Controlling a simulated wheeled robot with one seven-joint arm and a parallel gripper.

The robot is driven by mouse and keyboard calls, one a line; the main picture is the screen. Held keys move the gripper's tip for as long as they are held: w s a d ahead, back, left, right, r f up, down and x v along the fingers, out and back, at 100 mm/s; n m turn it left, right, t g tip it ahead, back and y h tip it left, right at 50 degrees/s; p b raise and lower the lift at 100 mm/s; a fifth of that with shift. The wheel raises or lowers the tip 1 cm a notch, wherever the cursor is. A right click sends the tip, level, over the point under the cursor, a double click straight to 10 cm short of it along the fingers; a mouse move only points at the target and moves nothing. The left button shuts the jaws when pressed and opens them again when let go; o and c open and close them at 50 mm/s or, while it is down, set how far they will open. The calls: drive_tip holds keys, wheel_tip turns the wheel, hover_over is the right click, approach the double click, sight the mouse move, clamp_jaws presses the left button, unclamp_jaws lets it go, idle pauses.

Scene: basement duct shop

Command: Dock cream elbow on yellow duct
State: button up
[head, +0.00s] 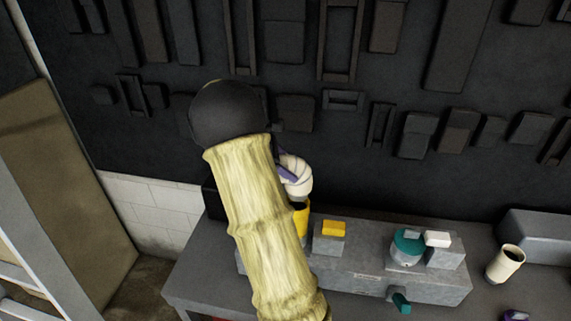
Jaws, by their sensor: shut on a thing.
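The cream elbow (298,184) is a pale, ribbed curved piece, seen just right of my arm. The yellow duct (302,222) stands upright below it at the left part of the grey bench fixture, partly hidden by my arm. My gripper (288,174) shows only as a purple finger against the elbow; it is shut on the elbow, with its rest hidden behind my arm. The elbow's lower end appears just above the duct's top. From this view I cannot tell whether they touch or are lined up.
A yellow block (333,228), a teal round piece (406,246) and a white block (438,239) sit on the grey fixture (365,283). A teal part (401,303) juts from its front. A cream tube (505,264) stands at right. Dark wall panels rise behind.

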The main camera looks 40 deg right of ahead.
sight(299, 192)
drive_tip(key=shift+w+a+f+b, duration=0.1)
drive_tip(key=shift+f+b, duration=0.4)
drive_tip(key=shift+f, duration=0.15)
drive_tip(key=shift+w+a+f+b, duration=0.1)
drive_tip(key=shift+f+b, duration=0.4)
drive_tip(key=shift+f, duration=0.1)
wheel_tip(299, 192, down, 3)
drive_tip(key=b, duration=0.3)
drive_tip(key=shift+w+d+f, duration=0.1)
drive_tip(key=shift+f, duration=0.05)
drive_tip(key=shift+p, duration=0.65)
drive_tip(key=shift+f, duration=0.35)
idle(0.5)
drive_tip(key=o, duration=0.8)
